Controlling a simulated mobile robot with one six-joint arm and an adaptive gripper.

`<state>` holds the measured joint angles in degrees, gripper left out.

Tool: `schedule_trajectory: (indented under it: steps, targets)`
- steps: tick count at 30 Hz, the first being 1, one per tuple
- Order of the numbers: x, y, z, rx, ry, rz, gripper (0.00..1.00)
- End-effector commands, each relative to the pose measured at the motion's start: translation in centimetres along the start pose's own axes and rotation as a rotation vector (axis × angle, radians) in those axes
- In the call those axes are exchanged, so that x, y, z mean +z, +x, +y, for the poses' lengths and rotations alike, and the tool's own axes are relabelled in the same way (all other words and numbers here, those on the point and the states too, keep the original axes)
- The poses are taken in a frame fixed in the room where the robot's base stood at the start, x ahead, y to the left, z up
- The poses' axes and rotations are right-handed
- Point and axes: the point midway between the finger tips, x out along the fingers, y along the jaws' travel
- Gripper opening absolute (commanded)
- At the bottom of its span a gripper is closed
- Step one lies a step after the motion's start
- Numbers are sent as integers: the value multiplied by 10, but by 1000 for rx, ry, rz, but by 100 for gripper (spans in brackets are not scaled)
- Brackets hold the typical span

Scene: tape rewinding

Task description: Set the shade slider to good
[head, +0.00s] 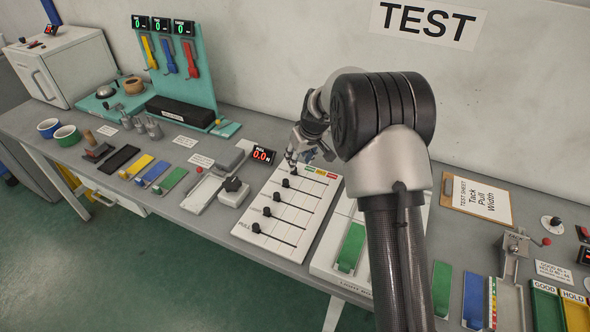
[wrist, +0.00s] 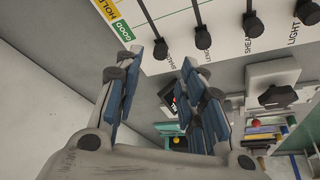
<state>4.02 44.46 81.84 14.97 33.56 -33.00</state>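The white slider panel (head: 262,238) lies on the bench, with several black knobs on straight tracks. The shade knob (wrist: 158,48) sits at the label end of the track nearest my gripper, away from the green GOOD tab (wrist: 122,31). The GOOD tab also shows at the panel's far edge in the head view (head: 310,169). My gripper (wrist: 159,61) is open and empty, with the shade knob appearing between its fingertips; contact cannot be told. In the head view my gripper (head: 308,152) is over the panel's far end, partly hidden by my arm.
Other slider knobs (wrist: 203,39) stand beside the shade knob. The wall is close behind.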

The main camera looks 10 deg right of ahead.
Motion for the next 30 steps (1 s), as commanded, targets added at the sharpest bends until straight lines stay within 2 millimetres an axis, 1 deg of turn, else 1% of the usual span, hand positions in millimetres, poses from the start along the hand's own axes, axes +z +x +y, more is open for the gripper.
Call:
schedule_trajectory:
  steps: [1, 3, 6, 10, 15, 23, 30]
  targets:
    - [2, 15, -1, -1, 0, -3, 37]
    - [2, 29, -1, -1, 0, -3, 37]
    - [2, 45, -1, -1, 0, -2, 37]
    - [1, 59, -1, 0, 0, -1, 37]
    - [0, 66, 0, 0, 0, 0, 37]
    - [0, 66, 0, 0, 0, 0, 36]
    - [0, 66, 0, 0, 0, 0, 20]
